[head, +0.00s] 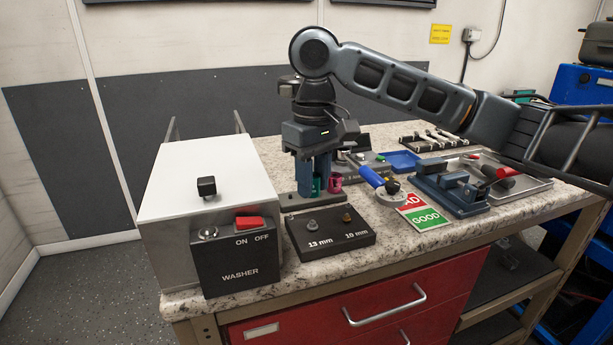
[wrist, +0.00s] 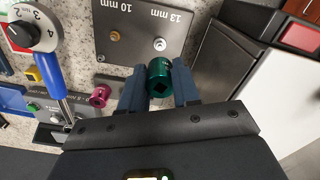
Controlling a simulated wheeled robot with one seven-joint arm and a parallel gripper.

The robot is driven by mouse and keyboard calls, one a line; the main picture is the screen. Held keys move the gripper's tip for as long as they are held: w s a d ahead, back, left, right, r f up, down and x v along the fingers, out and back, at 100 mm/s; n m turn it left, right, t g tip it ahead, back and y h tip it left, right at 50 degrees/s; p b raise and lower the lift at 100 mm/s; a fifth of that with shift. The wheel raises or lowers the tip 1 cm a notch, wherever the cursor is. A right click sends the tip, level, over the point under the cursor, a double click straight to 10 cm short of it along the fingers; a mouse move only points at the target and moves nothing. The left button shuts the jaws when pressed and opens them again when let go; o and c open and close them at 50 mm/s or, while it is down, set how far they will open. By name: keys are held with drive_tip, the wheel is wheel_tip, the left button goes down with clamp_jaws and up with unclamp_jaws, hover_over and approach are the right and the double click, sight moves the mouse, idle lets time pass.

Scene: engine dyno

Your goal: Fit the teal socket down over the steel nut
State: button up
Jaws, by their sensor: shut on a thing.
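The teal socket (head: 316,187) is between the fingers of my gripper (head: 318,178), which is shut on it and points down. In the wrist view the socket (wrist: 159,78) sits between the two blue fingertips (wrist: 158,90), its square drive hole facing the camera. The steel nut (head: 311,224) stands on the dark block at the 13 mm mark, in front of the gripper in the head view. It also shows in the wrist view (wrist: 159,42), just beyond the socket. Whether the socket's base touches the rack below it is unclear.
A brass nut (head: 346,217) stands at the block's (head: 330,238) 10 mm mark. A magenta socket (head: 335,185) stands close beside my fingers. A white washer box (head: 205,180) is to the left. A blue-handled torque wrench (head: 371,176) and a blue vise-like fixture (head: 452,190) lie right.

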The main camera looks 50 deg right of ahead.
drive_tip(key=shift+f+b, duration=2.15)
drive_tip(key=shift+f, duration=0.35)
drive_tip(key=shift+r, duration=0.25)
drive_tip(key=shift+p, duration=0.5)
drive_tip(key=shift+f+b, duration=0.6)
drive_tip(key=shift+f, duration=0.6)
